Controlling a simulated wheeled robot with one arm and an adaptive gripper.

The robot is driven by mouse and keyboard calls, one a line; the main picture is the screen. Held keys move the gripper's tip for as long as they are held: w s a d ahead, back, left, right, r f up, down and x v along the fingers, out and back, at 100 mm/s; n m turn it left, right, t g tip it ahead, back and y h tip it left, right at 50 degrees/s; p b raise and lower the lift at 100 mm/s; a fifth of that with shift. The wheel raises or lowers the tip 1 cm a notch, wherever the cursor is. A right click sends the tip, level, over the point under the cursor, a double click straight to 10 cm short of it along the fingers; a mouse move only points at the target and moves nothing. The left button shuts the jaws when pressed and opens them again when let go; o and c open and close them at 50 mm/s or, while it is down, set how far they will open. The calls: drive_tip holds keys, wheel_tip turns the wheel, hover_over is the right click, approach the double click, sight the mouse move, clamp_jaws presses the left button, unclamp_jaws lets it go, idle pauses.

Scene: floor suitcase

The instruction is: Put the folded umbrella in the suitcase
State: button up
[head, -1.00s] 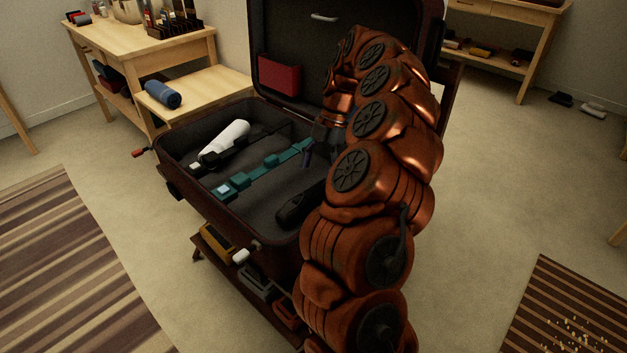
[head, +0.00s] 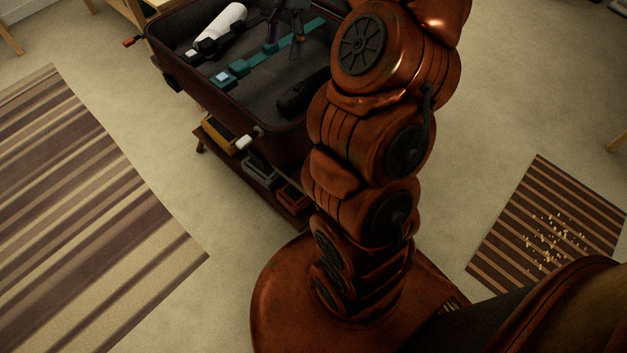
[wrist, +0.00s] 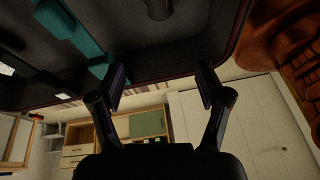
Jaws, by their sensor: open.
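The dark suitcase (head: 175,65) stands open on a low stand, and its near part shows in the head view. A black elongated item (head: 303,93), possibly the folded umbrella, lies inside along the near right wall. A dark rounded shape (wrist: 158,8) at the top of the wrist view may be the same item. My gripper (head: 285,38) is over the suitcase interior, in front of the teal strap (head: 240,67). In the wrist view my gripper (wrist: 160,88) has its fingers wide apart with nothing between them.
A white cylinder (head: 222,20) with a black part lies in the suitcase's left side. The stand's shelf (head: 290,215) holds several small items. Striped rugs lie left (head: 75,190) and right (head: 500,235). Carpet (head: 180,300) is clear between the left rug and the stand.

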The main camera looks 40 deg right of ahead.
drive_tip(key=s+a+m+g+h, duration=0.15)
drive_tip(key=s+a+m, duration=0.45)
drive_tip(key=s+a, duration=0.7)
drive_tip(key=s+a+f+m, duration=0.1)
drive_tip(key=s+f+m, duration=0.1)
drive_tip(key=s, duration=0.3)
drive_tip(key=s+a+f+m+h, duration=0.1)
drive_tip(key=s+f+m, duration=0.1)
drive_tip(key=s+m, duration=0.3)
drive_tip(key=s+a+f+m+g+h, duration=0.1)
drive_tip(key=s+f+m, duration=0.1)
drive_tip(key=s+m, duration=0.2)
drive_tip(key=s, duration=0.3)
drive_tip(key=shift+w+r, duration=0.1)
drive_tip(key=shift+r, duration=0.05)
